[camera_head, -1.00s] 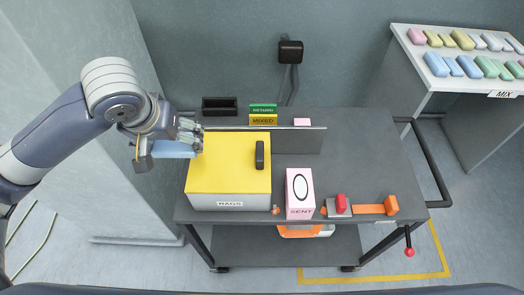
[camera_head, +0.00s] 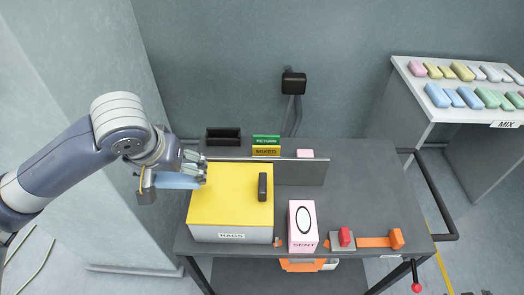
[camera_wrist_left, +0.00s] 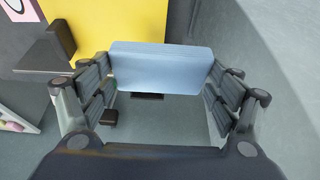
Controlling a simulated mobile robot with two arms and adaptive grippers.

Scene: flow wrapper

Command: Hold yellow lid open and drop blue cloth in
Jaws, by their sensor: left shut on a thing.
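The rags bin (camera_head: 232,236) is a white box labelled RAGS on the grey cart. Its yellow lid (camera_head: 225,198) lies shut, with a black handle (camera_head: 262,187) on its right part. My left gripper (camera_head: 190,172) is shut on the blue cloth (camera_head: 172,181), just left of the lid's far left corner. In the left wrist view the cloth (camera_wrist_left: 160,68) is a light blue block between the fingers, with the yellow lid (camera_wrist_left: 112,25) beyond it. My right gripper is not in view.
A pink SENT box (camera_head: 302,227) stands right of the bin, beside a red knob (camera_head: 345,236) and an orange slider (camera_head: 396,238). A grey upright panel (camera_head: 300,171) and a black tray (camera_head: 223,136) are behind. A side table (camera_head: 420,100) holds several coloured blocks.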

